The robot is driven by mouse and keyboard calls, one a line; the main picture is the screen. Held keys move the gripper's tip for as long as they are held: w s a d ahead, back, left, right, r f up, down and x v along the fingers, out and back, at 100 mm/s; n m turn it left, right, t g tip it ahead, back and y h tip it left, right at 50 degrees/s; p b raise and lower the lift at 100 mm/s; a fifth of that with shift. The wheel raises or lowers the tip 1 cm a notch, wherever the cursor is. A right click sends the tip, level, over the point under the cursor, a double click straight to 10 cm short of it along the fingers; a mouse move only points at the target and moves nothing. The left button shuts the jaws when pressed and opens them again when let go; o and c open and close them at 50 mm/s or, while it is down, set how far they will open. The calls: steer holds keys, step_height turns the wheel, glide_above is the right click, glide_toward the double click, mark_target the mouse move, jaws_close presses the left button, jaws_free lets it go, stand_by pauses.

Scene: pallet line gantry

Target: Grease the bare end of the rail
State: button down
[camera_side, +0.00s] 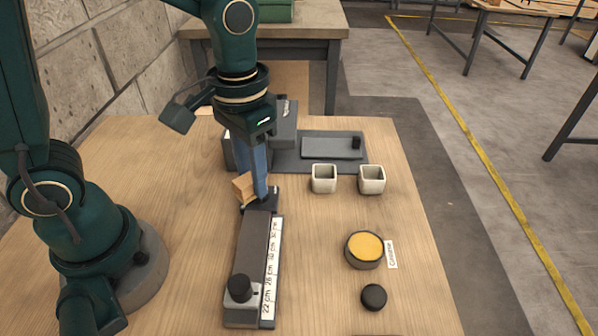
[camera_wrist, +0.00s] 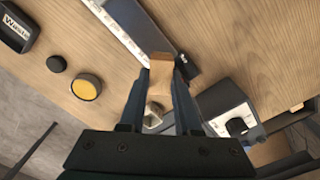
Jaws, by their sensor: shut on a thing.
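A long dark rail-like bar (camera_side: 250,262) with a white centimetre scale lies on the table, with a black knob on a metal block at its near end. My gripper (camera_side: 258,190) is over its far end, shut on a tan wooden block (camera_side: 242,187). In the wrist view the block (camera_wrist: 160,75) sits between the two blue fingers of my gripper (camera_wrist: 163,62), next to the bar's dark end (camera_wrist: 187,67). I cannot tell whether the block touches the bar. A round tin of yellow grease (camera_side: 364,250), labelled, stands open to the right; it also shows in the wrist view (camera_wrist: 86,87).
A black round lid (camera_side: 373,297) lies near the tin. Two small square cups (camera_side: 324,179) (camera_side: 372,179) stand behind it. A grey tray (camera_side: 333,146) and a grey device with a knob (camera_wrist: 228,108) are at the back. A black waste container (camera_wrist: 16,30) shows in the wrist view.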

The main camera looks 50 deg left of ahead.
glide_above(258, 219)
steer(key=shift+s+d+f, duration=0.1)
steer(key=shift+f, duration=2.6)
steer(key=shift+s+d+f, duration=0.35)
steer(key=shift+d+f, duration=0.15)
steer(key=shift+f, duration=0.2)
steer(key=shift+s+d+f, duration=0.1)
steer(key=shift+s+d, duration=2)
steer(key=shift+s, duration=0.05)
steer(key=shift+w+a, duration=2.65)
steer(key=shift+a, duration=0.05)
steer(key=shift+s+d+r, duration=0.1)
steer(key=shift+r, duration=3.95)
steer(key=shift+f, duration=0.1)
